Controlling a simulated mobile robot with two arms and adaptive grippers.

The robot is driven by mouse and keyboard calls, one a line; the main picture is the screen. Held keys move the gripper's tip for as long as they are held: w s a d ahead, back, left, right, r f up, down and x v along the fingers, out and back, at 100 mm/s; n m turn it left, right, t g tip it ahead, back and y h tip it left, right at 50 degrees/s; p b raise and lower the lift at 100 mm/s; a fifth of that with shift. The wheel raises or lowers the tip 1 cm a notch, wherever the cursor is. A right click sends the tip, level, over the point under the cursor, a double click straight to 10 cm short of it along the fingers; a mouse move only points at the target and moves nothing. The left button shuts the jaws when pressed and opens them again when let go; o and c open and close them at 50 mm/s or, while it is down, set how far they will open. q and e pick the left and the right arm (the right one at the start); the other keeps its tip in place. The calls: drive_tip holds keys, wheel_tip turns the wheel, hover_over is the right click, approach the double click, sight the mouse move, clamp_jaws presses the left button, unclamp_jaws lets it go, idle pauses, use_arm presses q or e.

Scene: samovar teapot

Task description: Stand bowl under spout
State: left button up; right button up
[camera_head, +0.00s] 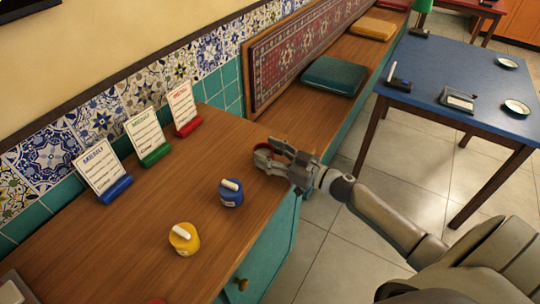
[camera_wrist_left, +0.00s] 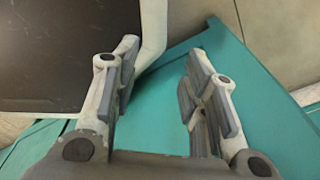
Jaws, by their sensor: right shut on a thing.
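My right gripper (camera_head: 268,160) reaches over the right end of the wooden counter (camera_head: 130,220) in the head view. It is shut on a small red thing (camera_head: 265,153), mostly hidden by the fingers, so I cannot tell whether it is the bowl. In the left wrist view my left gripper (camera_wrist_left: 160,65) is open, with nothing between its fingers. A teal surface lies behind it. No samovar or spout shows in either view.
A blue pot (camera_head: 231,193) and a yellow pot (camera_head: 184,239) stand on the counter. Three menu cards (camera_head: 147,137) stand by the tiled wall. A bench with a teal cushion (camera_head: 334,76) is behind. A blue table (camera_head: 450,70) holds small dishes.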

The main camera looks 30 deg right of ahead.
drive_tip(key=shift+w, duration=0.1)
use_arm(q)
drive_tip(key=shift+r, duration=0.35)
use_arm(e)
drive_tip(key=shift+f, duration=0.15)
drive_tip(key=shift+f, duration=0.1)
drive_tip(key=shift+f, duration=0.15)
drive_tip(key=o, duration=1.1)
use_arm(q)
drive_tip(key=shift+f, duration=0.1)
use_arm(e)
drive_tip(key=shift+o, duration=0.2)
